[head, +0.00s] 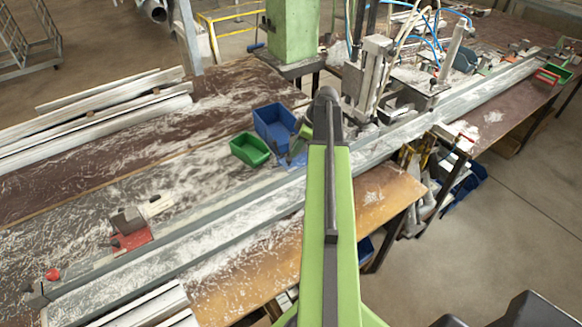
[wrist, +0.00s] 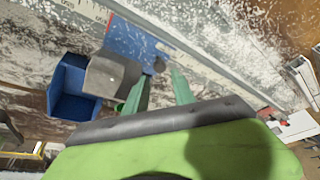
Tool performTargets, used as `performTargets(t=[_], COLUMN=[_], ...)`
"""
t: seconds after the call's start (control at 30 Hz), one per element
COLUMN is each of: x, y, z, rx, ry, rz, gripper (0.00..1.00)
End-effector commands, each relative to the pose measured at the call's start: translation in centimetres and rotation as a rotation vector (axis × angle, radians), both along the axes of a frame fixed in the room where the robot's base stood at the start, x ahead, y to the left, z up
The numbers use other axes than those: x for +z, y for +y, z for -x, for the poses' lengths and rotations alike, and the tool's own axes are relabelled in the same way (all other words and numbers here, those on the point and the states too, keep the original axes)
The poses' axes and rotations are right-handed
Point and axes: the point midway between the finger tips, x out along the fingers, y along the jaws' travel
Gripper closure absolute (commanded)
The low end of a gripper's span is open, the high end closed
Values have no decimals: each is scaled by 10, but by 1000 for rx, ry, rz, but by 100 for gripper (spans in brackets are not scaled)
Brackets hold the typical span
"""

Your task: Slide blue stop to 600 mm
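The blue stop (wrist: 138,40) shows in the wrist view as a blue plate on the rail, with a grey metal block (wrist: 108,76) beside it and a small dark knob (wrist: 158,65) at its edge. In the head view the blue stop (head: 296,158) shows only in part beside my arm. My gripper (wrist: 161,76) has its two greenish fingers apart, pointing at the stop, with the knob between or just beyond the tips; I cannot tell if they touch it. In the head view my arm hides the gripper. The scale (wrist: 92,10) runs along the rail; its numbers are too small to read.
A blue bin (head: 274,127) and a green bin (head: 249,150) stand behind the rail near the stop. A red stop (head: 131,238) sits far left on the rail (head: 205,240). A clamp machine with hoses (head: 370,75) stands right. Metal profiles (head: 95,120) lie at back left.

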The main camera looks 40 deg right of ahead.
Motion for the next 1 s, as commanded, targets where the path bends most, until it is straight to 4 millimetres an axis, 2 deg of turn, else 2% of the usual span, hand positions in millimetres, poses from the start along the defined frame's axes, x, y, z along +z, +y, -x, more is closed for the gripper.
performTargets(t=[0.03, 0.23, 0.4, 0.67, 0.9, 1.0], x=[-21, -48, -55, -54, -54, -54], y=[2, 9, 12, 12, 12, 12], z=[-3, -14, -18, -18, -18, -18], rx=[0, 0, -1, -1, -1, -1], ry=[0, 0, 0, 0, 0, 0], rz=[0, 0, 0, 0, 0, 0], gripper=[69, 69, 69, 69, 98, 100])
